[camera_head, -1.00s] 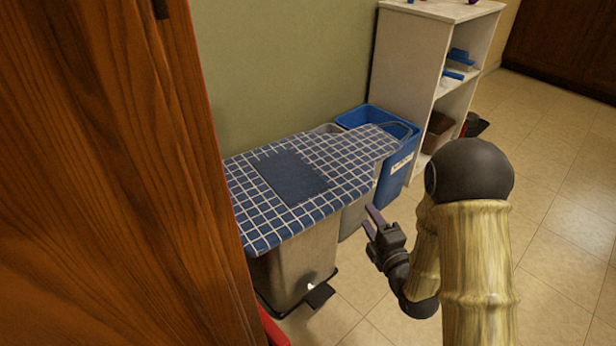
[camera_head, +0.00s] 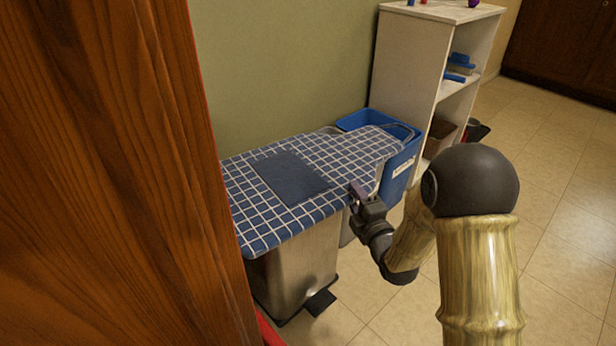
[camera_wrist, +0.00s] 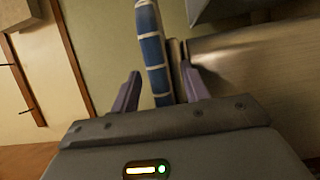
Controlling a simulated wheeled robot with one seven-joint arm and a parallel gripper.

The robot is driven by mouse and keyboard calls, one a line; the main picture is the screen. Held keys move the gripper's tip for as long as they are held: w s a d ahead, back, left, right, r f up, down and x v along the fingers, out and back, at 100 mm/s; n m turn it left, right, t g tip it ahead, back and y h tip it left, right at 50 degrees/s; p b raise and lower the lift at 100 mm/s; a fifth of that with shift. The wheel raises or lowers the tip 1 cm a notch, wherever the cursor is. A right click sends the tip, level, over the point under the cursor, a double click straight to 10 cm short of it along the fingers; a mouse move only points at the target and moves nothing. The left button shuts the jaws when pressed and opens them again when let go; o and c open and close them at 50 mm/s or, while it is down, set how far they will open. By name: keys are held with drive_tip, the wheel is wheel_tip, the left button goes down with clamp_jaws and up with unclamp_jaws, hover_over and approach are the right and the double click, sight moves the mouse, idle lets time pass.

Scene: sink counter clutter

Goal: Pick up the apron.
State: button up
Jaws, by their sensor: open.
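The apron (camera_head: 335,160) is blue with a white grid and a plain dark blue pocket patch. It lies flat across the tops of bins beside the green wall, its near edge hanging slightly over. My gripper (camera_head: 356,189) is at the apron's right edge in the head view. In the wrist view, the apron (camera_wrist: 154,52) shows as a narrow checked strip, seen nearly edge-on. It reaches in between the two purple fingers of my open gripper (camera_wrist: 161,74), with a gap on the left side. Whether the right finger touches it I cannot tell.
A metal pedal bin (camera_head: 298,268) stands under the apron. A blue bin (camera_head: 401,172) is behind its far end, next to a white shelf (camera_head: 405,70). A wooden panel (camera_head: 100,180) fills the left. The tiled floor (camera_head: 560,240) at right is clear.

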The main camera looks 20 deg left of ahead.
drive_tip(key=shift+w+a, duration=0.5)
drive_tip(key=shift+w, duration=0.05)
clamp_jaws()
